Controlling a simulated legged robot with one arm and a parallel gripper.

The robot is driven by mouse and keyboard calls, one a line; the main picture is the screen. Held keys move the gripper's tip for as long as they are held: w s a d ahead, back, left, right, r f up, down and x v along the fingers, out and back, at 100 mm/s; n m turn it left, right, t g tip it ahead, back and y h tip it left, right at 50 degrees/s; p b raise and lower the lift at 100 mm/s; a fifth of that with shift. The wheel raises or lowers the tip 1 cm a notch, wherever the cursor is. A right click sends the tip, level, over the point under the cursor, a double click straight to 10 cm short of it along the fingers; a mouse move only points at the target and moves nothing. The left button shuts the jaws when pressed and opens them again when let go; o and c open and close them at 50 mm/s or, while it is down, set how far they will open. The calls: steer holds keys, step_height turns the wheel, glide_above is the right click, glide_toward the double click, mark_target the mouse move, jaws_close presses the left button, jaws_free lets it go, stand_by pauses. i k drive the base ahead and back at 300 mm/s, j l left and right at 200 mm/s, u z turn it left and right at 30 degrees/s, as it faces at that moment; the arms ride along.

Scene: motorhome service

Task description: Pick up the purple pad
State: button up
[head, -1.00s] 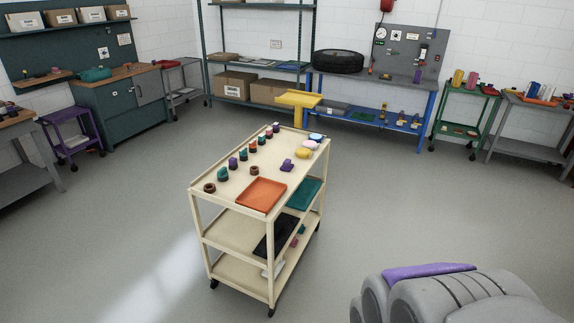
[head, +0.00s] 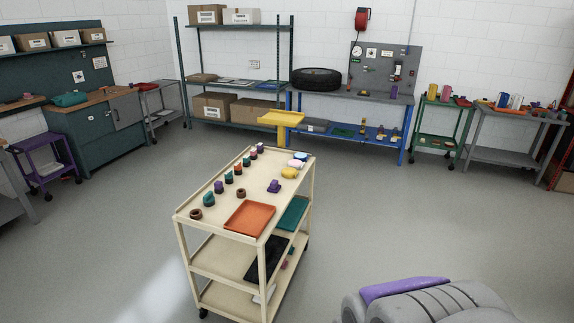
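A small purple piece (head: 274,186), likely the purple pad, lies on the top shelf of the cream cart (head: 187,216), right of the middle. It has a raised part and is too small to make out well. A yellow pad (head: 289,173) lies just behind it. My gripper's fingers do not show.
An orange tray (head: 249,218) lies at the cart's near end, and several small coloured parts line its left side. A teal tray (head: 292,214) and a black tray (head: 266,259) are lower down. Open floor (head: 400,220) surrounds the cart. Benches and shelves line the walls.

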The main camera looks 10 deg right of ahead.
mark_target(274, 187)
steer(key=i+l+u, duration=0.1)
steer(key=u, duration=0.45)
steer(key=i+l+u, duration=0.15)
steer(key=i+l, duration=0.15)
steer(key=i+l+u, duration=0.2)
steer(key=l, duration=0.25)
steer(key=i+l+u, duration=0.15)
steer(key=i+l, duration=0.2)
steer(key=i+l+u, duration=0.2)
steer(key=l, duration=0.3)
steer(key=i+l, duration=0.15)
steer(key=l, duration=0.2)
steer(key=i+l, duration=0.2)
steer(key=l, duration=0.15)
steer(key=i+l, duration=0.15)
steer(key=l, duration=0.2)
steer(key=i+l, duration=0.2)
steer(key=l, duration=0.15)
